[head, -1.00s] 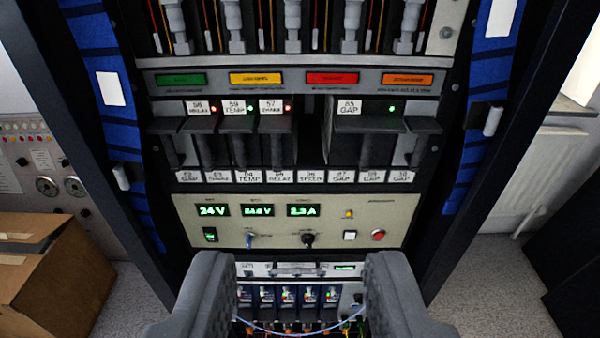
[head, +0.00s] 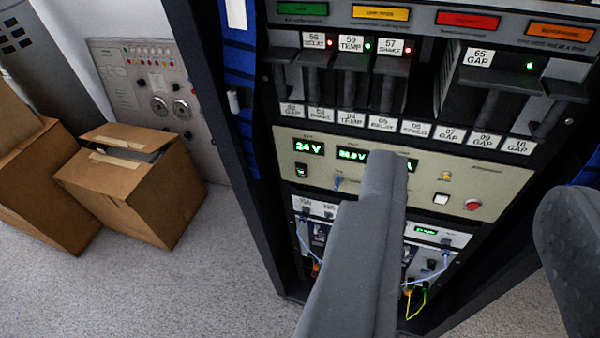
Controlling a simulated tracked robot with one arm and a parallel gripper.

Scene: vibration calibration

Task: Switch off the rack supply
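Below that display is a small dark rocker switch (head: 301,171) with a green light. The left finger covers the panel's middle, including the black knob and much of the displays.
Above the panel is a row of module slots (head: 365,85) with labels and lit dots. Below are small units with blue and yellow cables (head: 425,275). The rack's dark left post (head: 225,130) stands beside cardboard boxes (head: 130,190) on open floor.

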